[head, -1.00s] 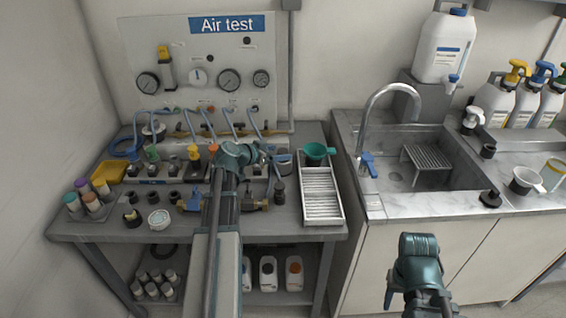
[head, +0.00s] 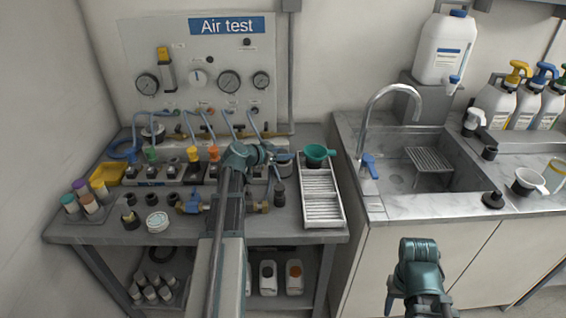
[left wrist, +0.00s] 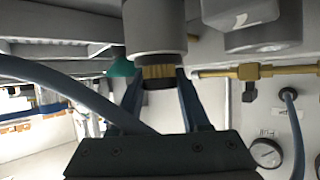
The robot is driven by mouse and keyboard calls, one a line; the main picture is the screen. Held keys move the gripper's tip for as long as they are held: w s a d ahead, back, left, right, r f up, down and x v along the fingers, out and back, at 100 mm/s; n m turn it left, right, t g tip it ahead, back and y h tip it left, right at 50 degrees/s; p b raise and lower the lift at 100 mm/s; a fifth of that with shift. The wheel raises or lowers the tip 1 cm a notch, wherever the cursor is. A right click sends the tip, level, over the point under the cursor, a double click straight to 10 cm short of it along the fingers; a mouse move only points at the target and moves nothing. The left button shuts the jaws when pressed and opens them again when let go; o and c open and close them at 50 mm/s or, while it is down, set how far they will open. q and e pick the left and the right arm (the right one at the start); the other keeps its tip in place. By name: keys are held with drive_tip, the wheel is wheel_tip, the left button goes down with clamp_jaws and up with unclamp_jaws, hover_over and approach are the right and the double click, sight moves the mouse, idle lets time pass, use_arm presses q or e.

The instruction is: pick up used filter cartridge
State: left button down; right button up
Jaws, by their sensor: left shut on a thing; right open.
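In the left wrist view my left gripper (left wrist: 158,88) is shut on the used filter cartridge (left wrist: 158,72), a small piece with a ribbed yellow-brown band and a dark end. The cartridge lies directly against the open end of a grey cylindrical housing (left wrist: 156,32); whether part of it is still inside is hidden. In the head view my left gripper (head: 268,154) is at the back right of the bench, beside a grey cylinder (head: 284,163). The cartridge cannot be made out there. My right gripper (head: 391,300) is open, low in front of the sink cabinet.
Brass fittings (head: 258,206), a yellow bin (head: 107,173) and capped vials (head: 85,195) stand on the bench (head: 100,232). The air test panel (head: 205,75) rises behind.

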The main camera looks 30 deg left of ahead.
use_arm(q)
wheel_tip(320, 180, up, 10)
drive_tip(key=p, duration=1)
